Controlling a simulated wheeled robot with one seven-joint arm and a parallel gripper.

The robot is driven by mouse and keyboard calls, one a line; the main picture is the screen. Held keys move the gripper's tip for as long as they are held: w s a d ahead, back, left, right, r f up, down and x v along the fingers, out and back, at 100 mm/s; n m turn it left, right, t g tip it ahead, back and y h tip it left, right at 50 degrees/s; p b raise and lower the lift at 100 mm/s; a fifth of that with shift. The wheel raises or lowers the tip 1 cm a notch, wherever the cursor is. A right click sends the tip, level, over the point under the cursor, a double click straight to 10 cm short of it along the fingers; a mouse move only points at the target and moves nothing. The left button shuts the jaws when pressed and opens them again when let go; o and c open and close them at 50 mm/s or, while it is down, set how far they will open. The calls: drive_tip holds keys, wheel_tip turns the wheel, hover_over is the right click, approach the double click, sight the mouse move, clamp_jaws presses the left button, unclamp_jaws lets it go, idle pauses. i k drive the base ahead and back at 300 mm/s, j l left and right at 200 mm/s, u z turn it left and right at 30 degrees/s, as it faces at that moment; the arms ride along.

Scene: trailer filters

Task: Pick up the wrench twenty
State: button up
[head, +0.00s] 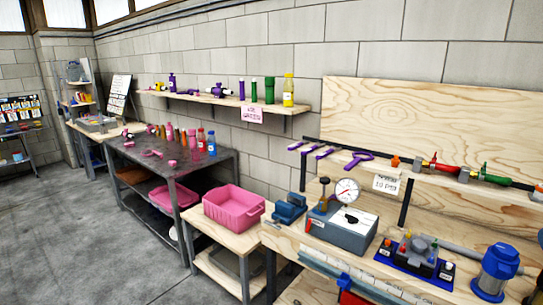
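The largest purple tool (360,158) has a ring-shaped end and looks like a wrench. Smaller purple tools (311,149) hang to its left. A small white sign (386,184) is to the right of them, with lettering too small to read surely. I cannot tell which tool is the wrench twenty. My gripper is not in view.
Below the rail, a wooden bench (290,238) carries a gauge on a grey box (342,228), a blue vise (290,209) and a blue pump (496,268). A pink bin (234,208) stands left on a lower table. Open grey floor (60,230) lies at the left.

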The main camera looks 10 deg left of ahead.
sight(333, 148)
drive_tip(key=u, duration=0.25)
drive_tip(key=i+j+z, duration=0.2)
drive_tip(key=i+j, duration=2.05)
drive_tip(key=j, duration=0.15)
